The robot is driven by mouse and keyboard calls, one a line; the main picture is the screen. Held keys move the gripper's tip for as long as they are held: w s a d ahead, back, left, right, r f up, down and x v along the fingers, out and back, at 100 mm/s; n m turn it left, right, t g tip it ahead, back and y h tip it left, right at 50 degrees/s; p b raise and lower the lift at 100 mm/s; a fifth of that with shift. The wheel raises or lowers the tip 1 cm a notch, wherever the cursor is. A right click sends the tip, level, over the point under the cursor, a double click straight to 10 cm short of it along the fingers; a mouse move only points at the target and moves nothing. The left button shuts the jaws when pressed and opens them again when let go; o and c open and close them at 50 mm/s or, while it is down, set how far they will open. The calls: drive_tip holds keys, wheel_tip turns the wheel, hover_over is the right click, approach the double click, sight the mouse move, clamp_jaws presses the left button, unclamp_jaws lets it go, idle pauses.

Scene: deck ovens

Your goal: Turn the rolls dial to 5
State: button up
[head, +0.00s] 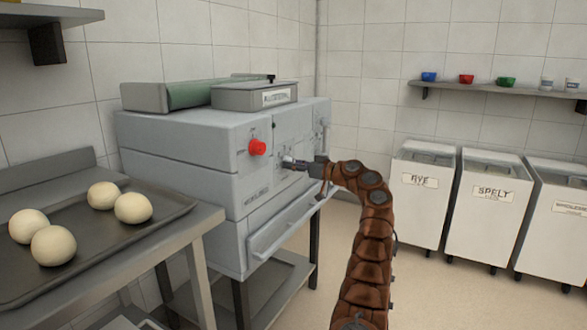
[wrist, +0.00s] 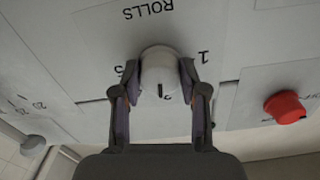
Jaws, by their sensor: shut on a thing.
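The rolls dial (wrist: 158,72) is a pale round knob on the oven panel. In the wrist view, the panel appears upside down with the word ROLLS above the dial. A 1 is printed to its right and what looks like a 5 to its left. The dial's dark mark points down in that view, at a numeral partly hidden and too small to read surely. My gripper (wrist: 158,95) is shut on the dial, one finger on each side. In the head view, my gripper (head: 291,163) reaches the oven front and hides the dial.
The grey deck oven (head: 190,135) carries a red knob (head: 257,147), which also shows in the wrist view (wrist: 285,107). A grey knob (wrist: 33,145) is at the lower left there. A tray (head: 165,208) of dough balls is left; flour bins (head: 425,205) stand right.

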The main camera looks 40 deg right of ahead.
drive_tip(key=m+p, duration=1.1)
drive_tip(key=m, duration=0.5)
drive_tip(key=shift+a+r, duration=0.1)
drive_tip(key=shift+a, duration=0.05)
idle(0.7)
drive_tip(key=o, duration=1.1)
drive_tip(key=shift+o, duration=0.2)
